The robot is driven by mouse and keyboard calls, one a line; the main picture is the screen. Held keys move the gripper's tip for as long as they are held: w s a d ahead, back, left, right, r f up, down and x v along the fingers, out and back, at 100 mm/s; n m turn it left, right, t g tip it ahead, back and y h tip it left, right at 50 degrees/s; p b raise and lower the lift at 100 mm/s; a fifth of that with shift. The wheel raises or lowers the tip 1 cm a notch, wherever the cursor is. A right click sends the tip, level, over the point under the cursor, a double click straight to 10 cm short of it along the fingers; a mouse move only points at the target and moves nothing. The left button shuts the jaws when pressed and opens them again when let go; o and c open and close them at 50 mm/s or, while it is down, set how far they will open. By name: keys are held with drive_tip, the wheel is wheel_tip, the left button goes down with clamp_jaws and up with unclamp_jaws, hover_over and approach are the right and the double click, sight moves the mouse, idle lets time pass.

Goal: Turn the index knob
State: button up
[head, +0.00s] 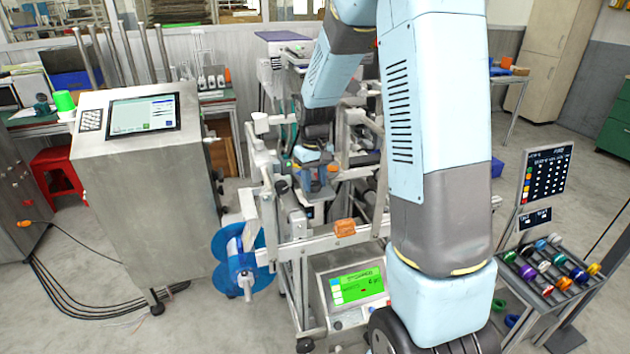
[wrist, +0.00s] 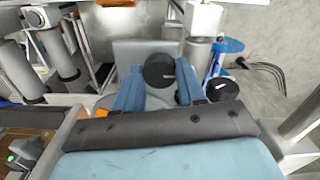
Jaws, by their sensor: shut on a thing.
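The index knob (wrist: 159,70) is a round black knob in the middle of the wrist view. My gripper (wrist: 158,88) has its two blue fingers on either side of it, shut on it. The knob's black face shows above and between the fingers. The part of the knob behind the fingers is hidden. In the head view, my gripper (head: 314,178) is at the far side of the metal machine frame, below my wrist. The knob cannot be made out there.
A second black round part (wrist: 222,89) is right of the fingers. Metal rollers (wrist: 62,55) stand at the left. A blue reel (head: 238,258) hangs on the frame's left side. A control cabinet (head: 145,190) stands left. A rack of coloured spools (head: 550,270) stands right.

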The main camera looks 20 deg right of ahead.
sight(314, 183)
drive_tip(key=o, duration=1.1)
drive_tip(key=shift+c, duration=0.2)
wheel_tip(314, 183, up, 14)
drive_tip(key=shift+f, duration=0.15)
drive_tip(key=s+r+m+t, duration=0.1)
drive_tip(key=s+r, duration=0.3)
drive_tip(key=s, duration=0.9)
drive_tip(key=s+r+m+t, duration=0.1)
drive_tip(key=s+r+t, duration=0.2)
drive_tip(key=s, duration=1.1)
drive_tip(key=shift+s+r+t, duration=0.3)
drive_tip(key=shift+r+t, duration=0.05)
drive_tip(key=shift+t, duration=0.45)
